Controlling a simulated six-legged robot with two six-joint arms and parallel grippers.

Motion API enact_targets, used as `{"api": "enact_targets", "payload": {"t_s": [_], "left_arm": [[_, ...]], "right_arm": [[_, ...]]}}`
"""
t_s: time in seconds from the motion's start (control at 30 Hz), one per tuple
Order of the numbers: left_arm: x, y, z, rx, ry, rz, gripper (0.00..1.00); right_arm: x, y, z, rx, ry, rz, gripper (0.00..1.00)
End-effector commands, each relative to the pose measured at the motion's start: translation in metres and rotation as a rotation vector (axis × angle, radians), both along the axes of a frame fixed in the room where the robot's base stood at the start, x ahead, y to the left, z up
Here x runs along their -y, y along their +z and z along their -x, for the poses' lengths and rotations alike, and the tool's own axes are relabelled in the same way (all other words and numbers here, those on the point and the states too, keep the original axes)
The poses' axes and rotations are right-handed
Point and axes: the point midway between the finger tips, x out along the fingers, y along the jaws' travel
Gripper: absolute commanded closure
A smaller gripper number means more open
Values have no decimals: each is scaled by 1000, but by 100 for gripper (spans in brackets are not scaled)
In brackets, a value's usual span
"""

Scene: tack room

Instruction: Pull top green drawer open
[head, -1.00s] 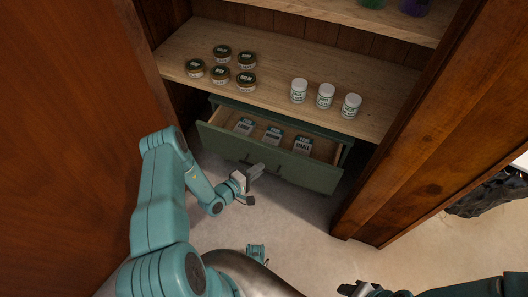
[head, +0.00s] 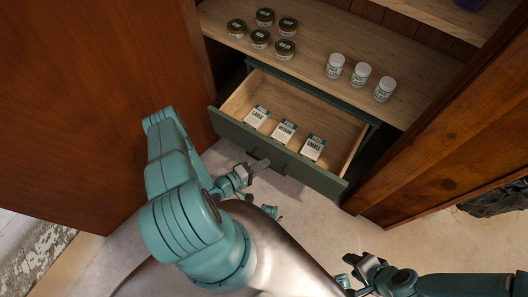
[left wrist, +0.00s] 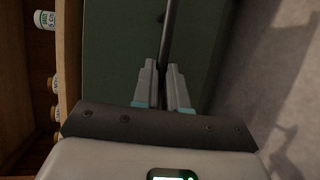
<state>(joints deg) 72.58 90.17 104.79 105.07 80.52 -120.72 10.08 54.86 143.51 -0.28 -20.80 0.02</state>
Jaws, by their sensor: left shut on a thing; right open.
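The top green drawer (head: 315,178) is pulled well out of the cabinet in the head view. My right gripper (head: 352,272) is open and empty at the lower right, apart from the drawer.
A wooden shelf (head: 312,62) above the drawer holds several dark-lidded jars (head: 260,38) and three white-lidded bottles (head: 360,74). A wooden door panel (head: 90,90) stands on the left, a wooden post (head: 440,150) on the right. Pale floor (head: 310,225) is free before the drawer.

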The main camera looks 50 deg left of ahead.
Motion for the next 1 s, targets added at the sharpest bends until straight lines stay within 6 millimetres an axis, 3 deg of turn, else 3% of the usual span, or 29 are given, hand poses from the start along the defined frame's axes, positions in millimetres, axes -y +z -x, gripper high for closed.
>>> {"api": "enact_targets", "payload": {"t_s": [0.2, 0.23, 0.3, 0.77, 0.87, 1.0], "left_arm": [[-3, 0, 0, 2, 5, -4, 100], [-3, 0, 0, 1, 4, -4, 81], [-2, 0, 0, 1, 4, -4, 62], [-1, 0, 1, 0, 2, -1, 62], [-3, 2, 9, -1, 5, -1, 62], [-9, 8, 36, -4, 9, 0, 62]], "right_arm": [[0, 0, 0, 0, 0, 0, 57], [0, 0, 0, 0, 0, 0, 57], [0, 0, 0, 0, 0, 0, 57], [0, 0, 0, 0, 0, 0, 57], [0, 3, 0, 0, 0, 0, 57], [0, 9, 0, 0, 0, 0, 57]]}}
